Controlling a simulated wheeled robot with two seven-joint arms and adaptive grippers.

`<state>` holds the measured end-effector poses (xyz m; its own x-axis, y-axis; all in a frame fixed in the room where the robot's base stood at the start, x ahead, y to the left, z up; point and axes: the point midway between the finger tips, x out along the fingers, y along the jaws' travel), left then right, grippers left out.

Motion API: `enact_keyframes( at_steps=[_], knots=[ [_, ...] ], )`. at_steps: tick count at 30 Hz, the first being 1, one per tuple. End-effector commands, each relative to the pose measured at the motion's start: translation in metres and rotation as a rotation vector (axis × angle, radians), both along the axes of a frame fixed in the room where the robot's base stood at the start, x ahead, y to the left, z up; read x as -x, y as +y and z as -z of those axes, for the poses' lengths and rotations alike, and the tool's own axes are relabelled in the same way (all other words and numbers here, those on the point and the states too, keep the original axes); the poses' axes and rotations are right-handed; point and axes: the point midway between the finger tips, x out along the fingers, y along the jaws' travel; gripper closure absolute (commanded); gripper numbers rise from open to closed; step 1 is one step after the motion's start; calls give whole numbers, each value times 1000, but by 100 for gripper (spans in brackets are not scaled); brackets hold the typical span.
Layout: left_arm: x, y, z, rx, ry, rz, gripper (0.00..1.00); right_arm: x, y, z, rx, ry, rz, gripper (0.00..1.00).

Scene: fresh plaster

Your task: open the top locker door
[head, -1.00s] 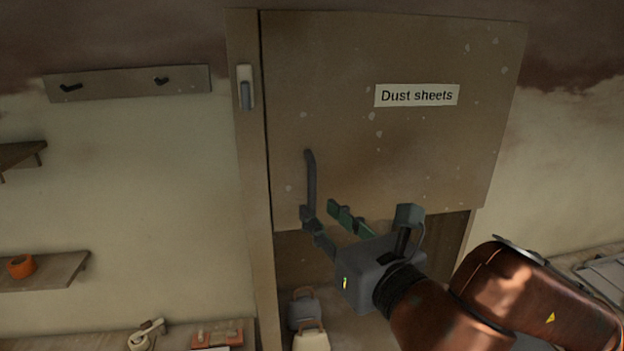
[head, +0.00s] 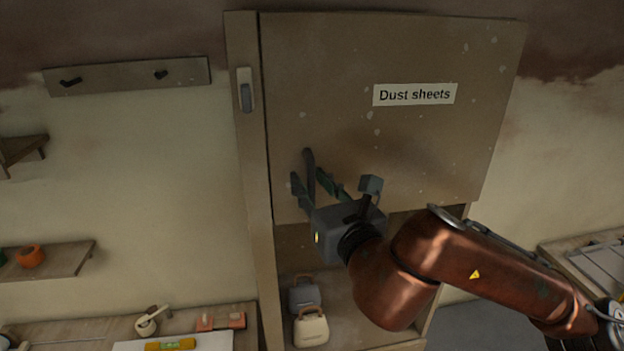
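The top locker door (head: 400,140) is a brown, paint-spotted panel labelled "Dust sheets" (head: 414,94). It looks closed against its frame. Its dark upright bar handle (head: 309,172) is low on the door's left side. My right gripper (head: 310,184) reaches in from the lower right and is at the handle. One dark finger is left of the bar and the green-padded finger is right of it. The fingers look apart, with the bar between them; contact is not clear. The gripper body hides the handle's lower end. My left gripper is not in view.
A light switch-like fitting (head: 245,90) is on the locker's left post. A hook rail (head: 125,78), shelf (head: 60,262) and bench with tools are left. Another surface (head: 590,255) is at right.

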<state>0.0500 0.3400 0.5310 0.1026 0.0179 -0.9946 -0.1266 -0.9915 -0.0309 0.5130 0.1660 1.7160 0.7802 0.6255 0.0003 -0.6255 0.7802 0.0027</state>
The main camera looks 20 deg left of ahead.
Motion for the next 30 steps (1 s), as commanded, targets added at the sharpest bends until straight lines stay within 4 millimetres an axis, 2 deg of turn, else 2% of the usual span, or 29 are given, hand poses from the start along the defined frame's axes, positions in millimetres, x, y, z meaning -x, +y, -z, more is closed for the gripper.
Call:
enact_keyframes(
  at_steps=[2, 14, 30],
  knots=[
    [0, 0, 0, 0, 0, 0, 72, 0, 0, 0, 0, 0, 0, 72],
    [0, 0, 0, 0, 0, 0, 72, 0, 0, 0, 0, 0, 0, 100],
    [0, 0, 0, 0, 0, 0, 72, 0, -1, 0, 0, 0, 0, 100]
  ],
)
